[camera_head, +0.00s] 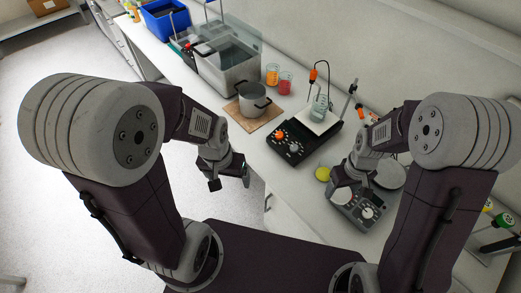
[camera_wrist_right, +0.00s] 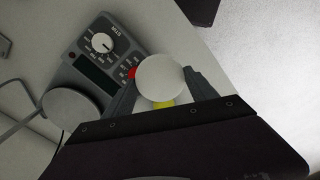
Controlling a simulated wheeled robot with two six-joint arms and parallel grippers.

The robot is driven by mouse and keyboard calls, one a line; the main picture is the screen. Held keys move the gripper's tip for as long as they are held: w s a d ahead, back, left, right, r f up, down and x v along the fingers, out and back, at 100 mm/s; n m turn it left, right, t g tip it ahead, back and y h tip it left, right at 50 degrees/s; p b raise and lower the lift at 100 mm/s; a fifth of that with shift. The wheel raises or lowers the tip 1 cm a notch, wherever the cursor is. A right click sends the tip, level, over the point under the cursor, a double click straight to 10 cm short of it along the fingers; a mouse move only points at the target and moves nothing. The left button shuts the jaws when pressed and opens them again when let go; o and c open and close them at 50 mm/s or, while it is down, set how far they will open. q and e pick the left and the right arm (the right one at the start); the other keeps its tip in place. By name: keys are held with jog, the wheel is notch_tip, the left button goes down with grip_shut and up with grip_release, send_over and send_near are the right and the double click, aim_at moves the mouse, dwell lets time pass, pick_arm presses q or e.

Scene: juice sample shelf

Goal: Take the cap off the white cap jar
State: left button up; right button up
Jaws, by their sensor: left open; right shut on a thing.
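In the right wrist view a round white cap (camera_wrist_right: 160,78), seen from above, sits between the two fingers of my right gripper (camera_wrist_right: 160,84), which is shut on it. The jar under the cap is hidden, so I cannot tell whether the cap is still on a jar. In the head view the white cap (camera_head: 341,195) shows beside the grey dial device. A yellow round item (camera_head: 322,174) is close by; it also shows partly in the right wrist view (camera_wrist_right: 163,104). My left gripper (camera_head: 231,184) is open and empty, past the bench's front edge over the floor.
The grey dial device (camera_head: 358,210) and a round grey plate (camera_head: 390,175) crowd my right gripper. A black stirrer with a white top (camera_head: 303,138), a pot (camera_head: 253,100) on a board and two beakers (camera_head: 285,80) stand farther back. Green-topped items (camera_head: 503,220) are at far right.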

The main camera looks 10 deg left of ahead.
jog(key=shift+s, duration=0.15)
jog(key=shift+d, duration=0.2)
jog(key=p, duration=0.3)
send_over(303, 190)
notch_tip(303, 190, down, 7)
jog(key=shift+s+f, duration=0.15)
jog(key=shift+f, duration=0.2)
notch_tip(303, 190, down, 3)
jog(key=shift+d+r+p, duration=0.1)
jog(key=shift+r+p, duration=0.05)
jog(key=shift+p, duration=0.35)
jog(key=shift+f, duration=0.4)
